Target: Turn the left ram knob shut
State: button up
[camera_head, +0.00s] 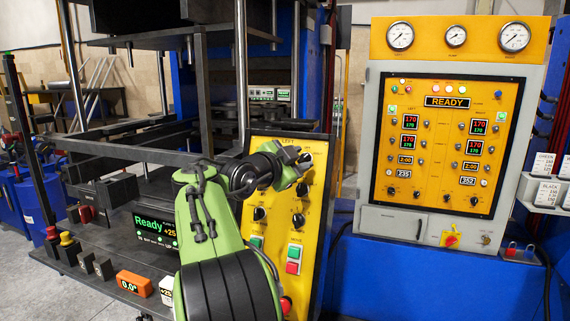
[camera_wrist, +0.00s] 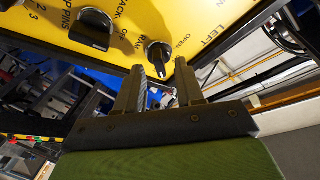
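The yellow side panel (camera_head: 270,240) carries the word LEFT at its top and rows of black knobs. My gripper (camera_head: 296,166) is at the panel's upper part and hides some of the face. In the wrist view my gripper (camera_wrist: 159,72) is open, with two upright fingers and a gap between them. A black knob (camera_wrist: 158,54) beside the words OPEN and LEFT shows in line with that gap, around the fingertips' level. I cannot tell whether the fingers touch it.
A grey cabinet with a yellow control face (camera_head: 447,140) reads READY, with gauges above it. Green and red buttons (camera_head: 293,260) sit lower on the side panel. A dark shelf with a green-lettered display (camera_head: 155,226) and an orange box (camera_head: 134,284) lies to the left.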

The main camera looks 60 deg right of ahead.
jog(key=w+a+r, duration=0.1)
jog(key=a, duration=1.3)
jog(key=shift+w+a+r+p, duration=0.2)
jog(key=shift+a+r+p, duration=0.05)
jog(key=shift+a+p, duration=0.15)
